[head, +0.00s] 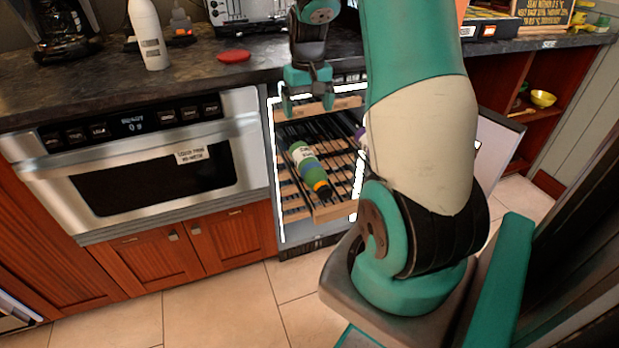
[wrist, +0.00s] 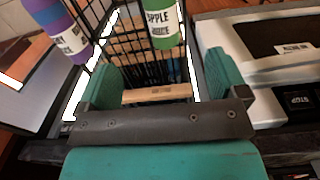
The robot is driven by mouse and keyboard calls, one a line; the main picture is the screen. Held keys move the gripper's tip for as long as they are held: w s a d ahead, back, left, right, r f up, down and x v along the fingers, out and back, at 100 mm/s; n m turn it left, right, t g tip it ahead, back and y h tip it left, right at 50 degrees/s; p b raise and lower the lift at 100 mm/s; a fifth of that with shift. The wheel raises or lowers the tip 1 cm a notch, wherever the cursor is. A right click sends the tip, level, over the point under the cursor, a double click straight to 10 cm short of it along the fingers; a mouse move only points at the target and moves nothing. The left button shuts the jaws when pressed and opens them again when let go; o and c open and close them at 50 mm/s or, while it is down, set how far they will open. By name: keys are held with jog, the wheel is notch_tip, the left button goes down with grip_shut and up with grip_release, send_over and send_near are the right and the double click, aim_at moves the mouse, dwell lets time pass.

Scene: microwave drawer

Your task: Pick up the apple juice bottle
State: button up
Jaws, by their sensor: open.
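My gripper (head: 308,97) is open and empty, above the back of the rack and apart from the bottle. In the wrist view the two teal fingers (wrist: 160,74) stand wide apart with nothing between them.
A purple and blue bottle (wrist: 64,30) lies beside the apple juice, mostly hidden behind my arm in the head view. Wooden rack fronts (head: 335,210) stick out below. The microwave drawer (head: 150,165) is left of the cooler; the dark counter (head: 100,83) runs above.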

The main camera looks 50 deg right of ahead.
jog(key=b, duration=0.1)
send_near(307, 156)
jog(key=f, duration=0.5)
jog(key=shift+s+a+f, duration=0.15)
jog(key=shift+s, duration=0.15)
jog(key=shift+w+f+b, duration=0.2)
jog(key=shift+f+b, duration=0.45)
jog(key=shift+f, duration=2.4)
jog(key=shift+c, duration=0.4)
jog(key=c, duration=1.1)
jog(key=shift+r, duration=0.1)
jog(key=shift+c, duration=0.5)
jog(key=shift+r, duration=0.1)
